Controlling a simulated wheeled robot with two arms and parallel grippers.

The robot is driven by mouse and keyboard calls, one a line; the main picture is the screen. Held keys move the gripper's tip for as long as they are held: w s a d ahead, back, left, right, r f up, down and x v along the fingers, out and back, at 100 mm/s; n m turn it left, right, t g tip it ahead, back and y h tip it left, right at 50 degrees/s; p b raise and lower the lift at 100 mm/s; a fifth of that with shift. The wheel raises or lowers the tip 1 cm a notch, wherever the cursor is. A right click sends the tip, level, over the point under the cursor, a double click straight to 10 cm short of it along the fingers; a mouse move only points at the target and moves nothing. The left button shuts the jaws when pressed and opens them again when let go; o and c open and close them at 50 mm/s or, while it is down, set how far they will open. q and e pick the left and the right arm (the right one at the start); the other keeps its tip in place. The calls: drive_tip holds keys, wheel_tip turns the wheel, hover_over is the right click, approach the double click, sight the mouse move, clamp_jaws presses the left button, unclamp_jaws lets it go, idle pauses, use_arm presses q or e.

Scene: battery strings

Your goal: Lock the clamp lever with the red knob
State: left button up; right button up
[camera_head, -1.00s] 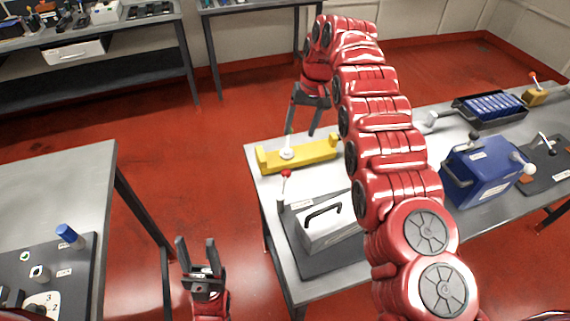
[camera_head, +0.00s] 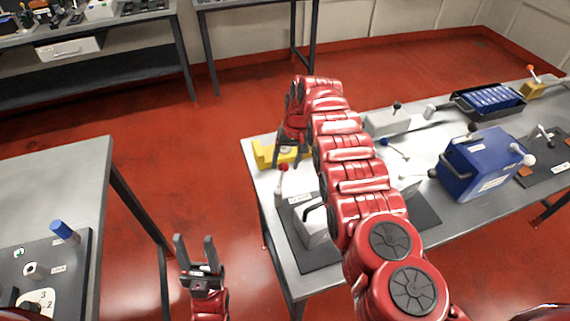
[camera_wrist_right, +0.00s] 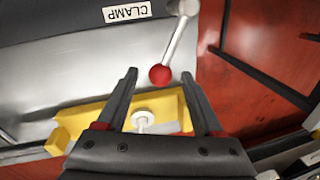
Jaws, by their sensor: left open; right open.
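The clamp lever (camera_wrist_right: 181,38) is a pale metal rod with a red knob (camera_wrist_right: 160,74) on its end. In the right wrist view the knob appears between the open fingertips of my right gripper (camera_wrist_right: 159,75); I cannot tell whether either finger touches it. A CLAMP label (camera_wrist_right: 127,12) lies beside the lever. My left gripper (camera_head: 195,240) is open and empty, away from the bench over the floor.
A yellow bracket (camera_wrist_right: 92,112) with a pale pin lies behind the knob, under my right fingers. The box sits on a dark plate (camera_head: 318,262). A blue battery box (camera_head: 480,170) stands farther right on the bench. My right arm covers part of the bench.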

drive_tip(key=shift+a+f, duration=0.15)
drive_tip(key=shift+f, duration=0.45)
drive_tip(key=shift+r, duration=0.1)
clamp_jaws()
idle(1.0)
